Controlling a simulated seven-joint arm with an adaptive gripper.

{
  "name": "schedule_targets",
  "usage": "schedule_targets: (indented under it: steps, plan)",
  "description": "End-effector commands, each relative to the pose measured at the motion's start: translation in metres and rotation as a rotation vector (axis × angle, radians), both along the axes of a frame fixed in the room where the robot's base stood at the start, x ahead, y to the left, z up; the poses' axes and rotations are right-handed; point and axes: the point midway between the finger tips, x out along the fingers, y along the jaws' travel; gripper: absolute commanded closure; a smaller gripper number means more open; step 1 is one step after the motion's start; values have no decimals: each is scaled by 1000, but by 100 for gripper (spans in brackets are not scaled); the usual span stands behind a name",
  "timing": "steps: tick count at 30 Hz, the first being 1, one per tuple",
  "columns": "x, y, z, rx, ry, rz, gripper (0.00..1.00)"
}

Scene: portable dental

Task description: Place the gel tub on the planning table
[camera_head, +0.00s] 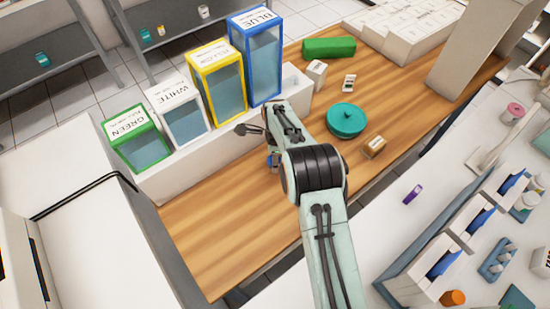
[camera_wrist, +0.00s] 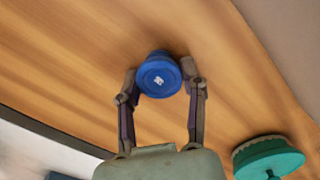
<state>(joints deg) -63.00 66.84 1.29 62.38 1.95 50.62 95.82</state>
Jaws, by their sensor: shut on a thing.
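A small round blue tub (camera_wrist: 160,79), which I take to be the gel tub, sits between the two fingertips of my gripper (camera_wrist: 160,76) in the wrist view. The fingers are shut on its sides, and its blue lid with a small white mark faces the camera. In the head view only a bit of blue (camera_head: 270,160) shows by my gripper (camera_head: 268,152); my arm hides the rest. The wooden table (camera_head: 225,235), which I take to be the planning table, lies under the tub. I cannot tell whether the tub touches the wood.
Green, white, yellow and blue bins (camera_head: 264,62) line the left side. A green block (camera_head: 329,47) lies farther back. The table's front left part is clear.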

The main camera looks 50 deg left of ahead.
Motion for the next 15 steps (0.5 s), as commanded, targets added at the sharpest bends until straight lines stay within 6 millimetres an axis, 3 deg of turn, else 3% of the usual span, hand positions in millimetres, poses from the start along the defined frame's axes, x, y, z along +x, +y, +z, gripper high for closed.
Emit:
schedule_targets:
  steps: [7, 8, 10, 15]
  plan:
    - [0, 0, -2, 1, -1, -1, 83]
    - [0, 0, -2, 1, -1, -1, 56]
    - [0, 0, -2, 1, -1, -1, 34]
    - [0, 0, -2, 1, -1, 0, 33]
